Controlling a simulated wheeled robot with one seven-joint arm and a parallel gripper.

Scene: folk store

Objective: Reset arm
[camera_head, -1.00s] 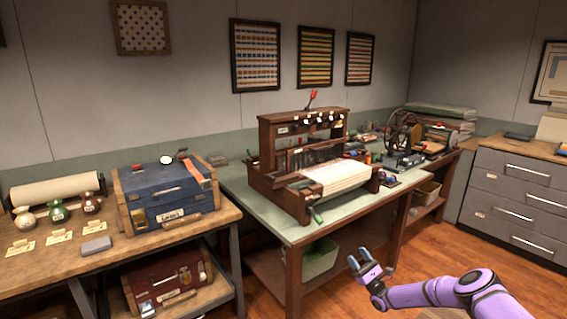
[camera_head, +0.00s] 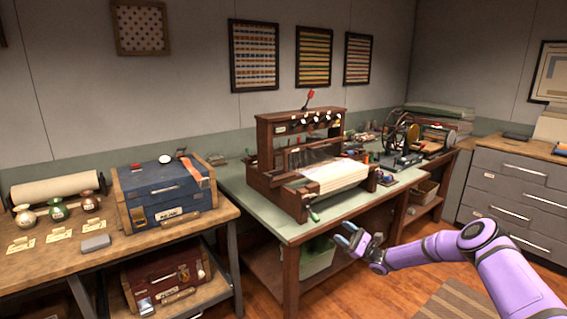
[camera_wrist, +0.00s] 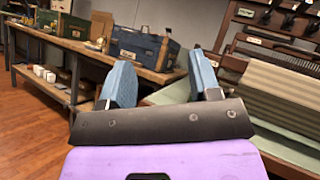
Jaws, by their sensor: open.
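My gripper (camera_head: 352,240) is open and empty in the head view, in front of the loom table's front edge and above the floor. My purple arm reaches in from the lower right. In the wrist view the two blue fingers of my gripper (camera_wrist: 160,85) stand wide apart with nothing between them. The wooden loom (camera_head: 300,150) stands on the green-topped table (camera_head: 238,190) behind my gripper. In the wrist view the loom's pale cloth (camera_wrist: 275,100) is close to the right of the fingers.
A blue case (camera_head: 165,195) sits on the left bench, with several small jars beside it. A red case (camera_head: 165,280) lies on the shelf below. Grey drawers (camera_head: 510,190) stand at right. A striped rug (camera_head: 445,305) lies on the open floor.

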